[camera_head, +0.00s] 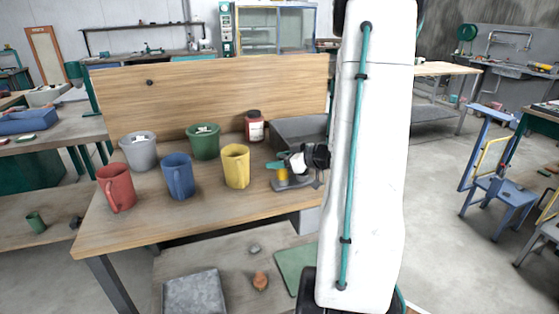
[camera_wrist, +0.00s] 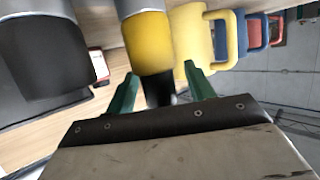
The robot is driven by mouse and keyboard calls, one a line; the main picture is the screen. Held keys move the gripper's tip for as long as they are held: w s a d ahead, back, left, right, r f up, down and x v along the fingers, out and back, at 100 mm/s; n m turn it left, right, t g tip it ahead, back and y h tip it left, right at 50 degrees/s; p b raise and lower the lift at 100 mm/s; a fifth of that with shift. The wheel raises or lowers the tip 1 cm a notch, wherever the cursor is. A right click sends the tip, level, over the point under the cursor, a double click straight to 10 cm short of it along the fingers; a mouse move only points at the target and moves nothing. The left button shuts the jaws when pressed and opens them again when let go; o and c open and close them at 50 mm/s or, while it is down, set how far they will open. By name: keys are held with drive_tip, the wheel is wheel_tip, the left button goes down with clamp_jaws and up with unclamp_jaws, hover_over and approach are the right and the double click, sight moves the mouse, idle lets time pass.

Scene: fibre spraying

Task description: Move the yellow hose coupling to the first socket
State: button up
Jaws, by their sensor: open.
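The yellow hose coupling (camera_wrist: 150,45) is a yellow cylinder with a grey section at one end and a dark section at the other. In the head view, a small yellow part (camera_head: 283,174) of it shows at a grey fixture (camera_head: 291,186) on the bench. My gripper (camera_wrist: 161,88) has green fingers on either side of the coupling in the wrist view. They are open, with a visible gap to each side of its dark end. A black cylinder (camera_wrist: 38,60) stands beside the coupling in the wrist view. I cannot tell which socket is the first; my gripper partly hides the fixture.
A yellow mug (camera_head: 236,166) stands close to the fixture. A blue mug (camera_head: 179,176), a red mug (camera_head: 116,188), grey and green pots (camera_head: 204,143) stand farther left. A red-and-white jar (camera_head: 255,127) and dark grey tray (camera_head: 300,129) are behind. The bench front (camera_head: 190,218) is clear.

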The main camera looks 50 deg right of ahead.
drive_tip(key=v, duration=0.7)
drive_tip(key=shift+s, duration=0.35)
drive_tip(key=shift+d+r, duration=0.1)
